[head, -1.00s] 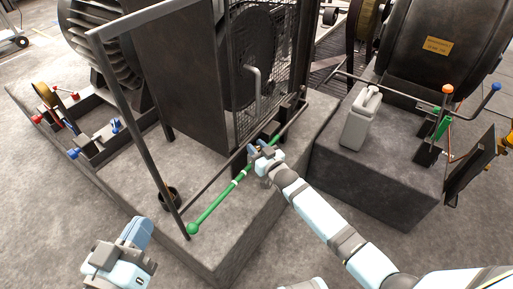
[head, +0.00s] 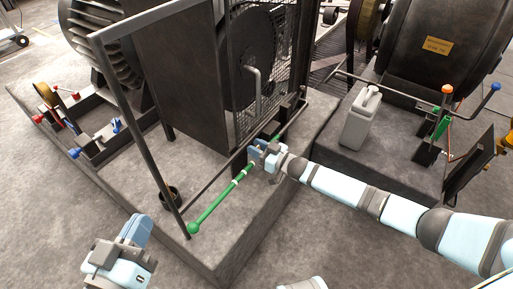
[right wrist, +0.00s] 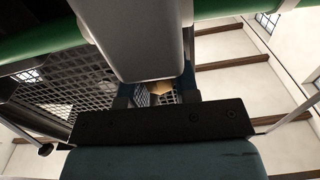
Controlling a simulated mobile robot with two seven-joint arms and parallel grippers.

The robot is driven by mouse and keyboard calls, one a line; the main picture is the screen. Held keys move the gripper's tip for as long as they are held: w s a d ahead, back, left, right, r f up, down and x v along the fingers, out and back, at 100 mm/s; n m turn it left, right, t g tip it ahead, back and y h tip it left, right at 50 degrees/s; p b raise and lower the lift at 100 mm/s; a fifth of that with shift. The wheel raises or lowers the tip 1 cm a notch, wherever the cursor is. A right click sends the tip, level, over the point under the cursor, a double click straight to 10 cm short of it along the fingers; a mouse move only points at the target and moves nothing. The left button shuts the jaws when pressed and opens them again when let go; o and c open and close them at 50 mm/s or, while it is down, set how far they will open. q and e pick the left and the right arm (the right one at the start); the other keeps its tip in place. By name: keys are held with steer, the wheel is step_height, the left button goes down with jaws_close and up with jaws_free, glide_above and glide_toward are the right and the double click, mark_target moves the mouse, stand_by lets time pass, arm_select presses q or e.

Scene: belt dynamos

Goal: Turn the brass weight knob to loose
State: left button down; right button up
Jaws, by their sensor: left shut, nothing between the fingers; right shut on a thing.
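A green lever (head: 214,206) with a round green end slants across the front of the concrete plinth in the head view. My right gripper (head: 257,154) is at its upper part, beside the dark frame. In the right wrist view, a grey block (right wrist: 145,35) sits on the green bar. A small brass-coloured patch, which looks like the brass weight knob (right wrist: 160,88), shows between my right fingers, which are shut on it. Most of it is hidden. My left gripper (head: 140,230) is shut and empty at the lower left, away from the lever.
A dark cabinet with a mesh guard (head: 265,70) stands behind the lever. A grey canister (head: 361,118) stands on the right plinth (head: 395,150), near orange- and blue-tipped levers. Red and blue handles are at the left. Open floor lies in front.

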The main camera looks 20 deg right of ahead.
steer(key=o, duration=0.9)
arm_select(q)
steer(key=shift+a, duration=0.1)
arm_select(e)
steer(key=shift+o, duration=0.2)
arm_select(q)
step_height(320, 180, up, 6)
steer(key=t+p, duration=0.2)
steer(key=p, duration=0.2)
steer(key=shift+s+a, duration=0.2)
arm_select(e)
steer(key=v, duration=1.3)
steer(key=shift+s+d, duration=0.25)
steer(key=shift+s, duration=0.1)
arm_select(q)
steer(key=shift+r, duration=0.15)
